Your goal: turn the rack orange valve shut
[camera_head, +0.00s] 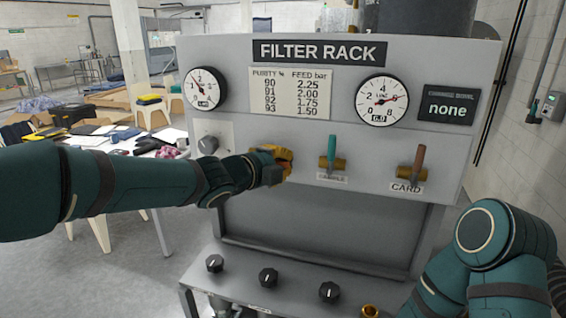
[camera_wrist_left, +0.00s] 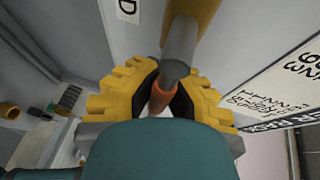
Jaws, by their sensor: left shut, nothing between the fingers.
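My left gripper (camera_head: 272,165), with yellow fingers, is at the rack panel in front of the leftmost lever valve and hides it in the head view. In the left wrist view its yellow fingers (camera_wrist_left: 160,97) stand on either side of a small orange handle (camera_wrist_left: 160,99). The handle joins a grey stem, with a brass valve body (camera_wrist_left: 188,12) beyond. The gripper is shut, with no grip on the handle. The handle's far part is hidden, so its full angle cannot be told. My right arm shows at the lower right; its gripper is out of view.
The filter rack (camera_head: 340,215) also carries a teal-handled valve (camera_head: 332,152), pointing up, and a brown-handled valve (camera_head: 418,160), nearly upright, over a "CARD" label. Two gauges sit above. A grey knob (camera_head: 208,145) is left of my gripper. Black knobs (camera_head: 268,277) line the lower ledge.

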